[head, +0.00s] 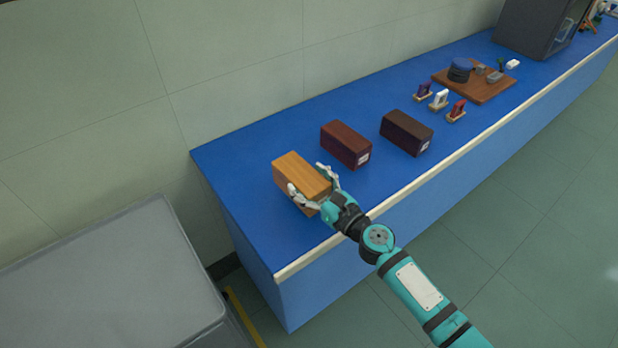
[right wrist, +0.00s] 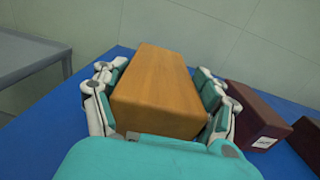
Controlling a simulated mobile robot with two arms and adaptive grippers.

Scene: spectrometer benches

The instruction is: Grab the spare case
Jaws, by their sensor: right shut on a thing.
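Three wooden cases stand in a row on the blue bench. The light orange-brown case (head: 298,172) is at the left end. The reddish-brown case (head: 345,144) is in the middle, and the dark brown case (head: 406,132) is on the right; both carry a small white label. I cannot tell by marking which is the spare case. My right gripper (head: 308,187) is shut on the light case, one finger on each long side. The right wrist view shows this light case (right wrist: 158,90) between the fingers, seemingly at bench level. My left gripper is not in view.
The blue bench (head: 240,165) runs along the wall with a pale front edge. Beyond the cases are several small stands (head: 439,99), a wooden board (head: 490,90) with items, and a dark cabinet (head: 532,30). A grey table (head: 120,270) stands at lower left.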

